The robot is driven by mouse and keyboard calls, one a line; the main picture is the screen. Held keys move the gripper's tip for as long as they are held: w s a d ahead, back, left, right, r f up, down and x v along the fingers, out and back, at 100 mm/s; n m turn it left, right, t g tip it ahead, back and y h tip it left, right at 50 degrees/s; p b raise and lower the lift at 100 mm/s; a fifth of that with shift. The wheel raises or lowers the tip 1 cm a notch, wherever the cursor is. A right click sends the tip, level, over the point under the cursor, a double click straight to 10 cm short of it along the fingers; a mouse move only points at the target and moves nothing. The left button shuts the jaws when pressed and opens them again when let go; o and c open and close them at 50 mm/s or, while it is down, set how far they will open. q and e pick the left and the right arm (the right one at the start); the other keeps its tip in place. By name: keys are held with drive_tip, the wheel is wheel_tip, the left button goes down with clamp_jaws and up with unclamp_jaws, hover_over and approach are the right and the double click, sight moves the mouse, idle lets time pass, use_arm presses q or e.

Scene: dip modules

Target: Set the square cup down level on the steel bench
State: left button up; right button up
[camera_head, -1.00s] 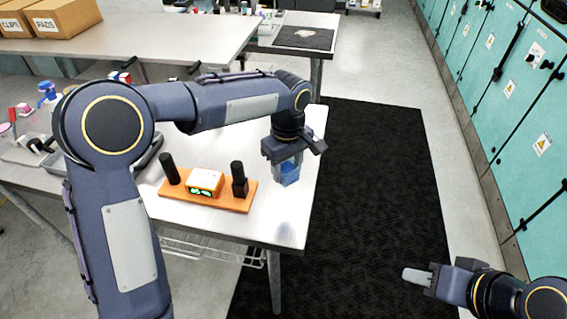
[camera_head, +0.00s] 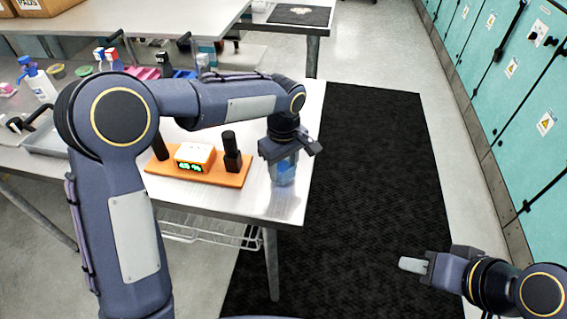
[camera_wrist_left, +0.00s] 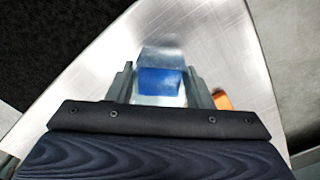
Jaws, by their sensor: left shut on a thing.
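The square cup (camera_head: 284,170) is clear with blue inside. My left gripper (camera_head: 287,150) is shut on it, near the right edge of the steel bench (camera_head: 225,205). In the left wrist view the cup (camera_wrist_left: 160,75) sits between the two fingers, with the bench's brushed top (camera_wrist_left: 215,40) behind it. Whether the cup's base touches the bench I cannot tell. My right gripper (camera_head: 415,264) is at the lower right over the black mat, far from the cup; its finger gap is not clear.
An orange board (camera_head: 225,178) with a display box (camera_head: 194,157) and two black upright pieces lies left of the cup. Bottles and small items crowd the bench's far left. The bench's right edge is close to the cup; a black floor mat (camera_head: 365,180) lies beyond.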

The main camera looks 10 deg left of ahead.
use_arm(q)
drive_tip(key=shift+f+b, duration=0.5)
drive_tip(key=shift+f, duration=0.2)
idle(0.4)
drive_tip(key=o, duration=1)
drive_tip(key=shift+r, duration=3.95)
